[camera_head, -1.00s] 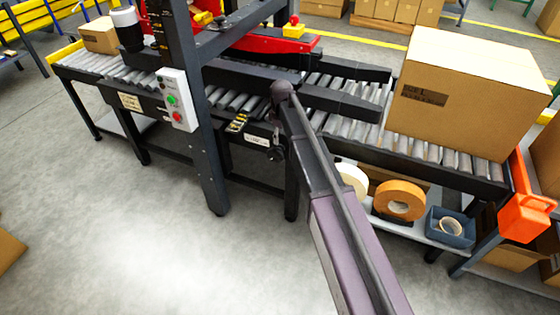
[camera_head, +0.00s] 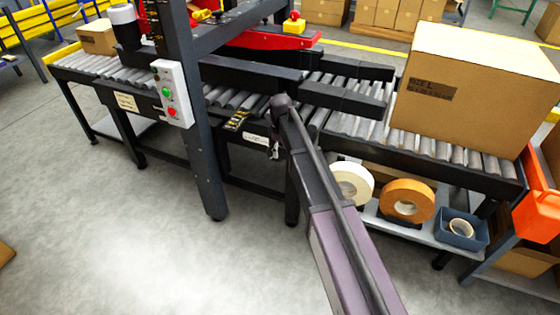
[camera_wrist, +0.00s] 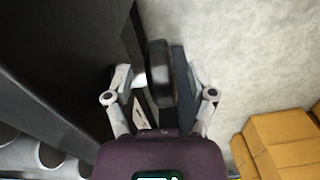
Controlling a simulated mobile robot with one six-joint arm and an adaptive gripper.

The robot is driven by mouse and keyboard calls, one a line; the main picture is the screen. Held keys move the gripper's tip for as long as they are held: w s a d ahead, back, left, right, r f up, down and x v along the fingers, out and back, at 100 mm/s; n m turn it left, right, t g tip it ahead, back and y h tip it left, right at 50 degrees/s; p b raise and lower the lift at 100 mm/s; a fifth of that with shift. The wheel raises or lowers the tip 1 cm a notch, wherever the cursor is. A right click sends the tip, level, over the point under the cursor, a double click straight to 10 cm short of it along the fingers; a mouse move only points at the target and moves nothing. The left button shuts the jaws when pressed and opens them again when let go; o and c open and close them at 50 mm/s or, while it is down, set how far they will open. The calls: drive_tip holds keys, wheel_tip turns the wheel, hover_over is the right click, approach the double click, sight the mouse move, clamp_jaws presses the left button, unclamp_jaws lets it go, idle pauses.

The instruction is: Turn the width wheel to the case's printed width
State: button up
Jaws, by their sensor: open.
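In the wrist view a dark, thick-rimmed wheel (camera_wrist: 157,88), seen nearly edge-on, stands between the two fingers of my gripper (camera_wrist: 157,70). The fingers are spread, one on each side, with a gap visible at least on the right. In the head view my arm hides most of the wheel area, and my gripper is not clearly seen. The big cardboard case (camera_head: 474,95) sits on the rollers at right. Its dark print reads "SIZE L", with a smaller line too blurred to read.
A control box with green and red buttons (camera_head: 172,94) is on the upright post (camera_head: 205,150) left of my arm. Tape rolls (camera_head: 407,200) and a blue bin (camera_head: 461,229) are on the lower shelf at right. Open floor lies in front.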

sight(280, 156)
drive_tip(key=shift+f+b, duration=1.35)
drive_tip(key=shift+f, duration=0.3)
drive_tip(key=shift+s, duration=0.1)
clamp_jaws()
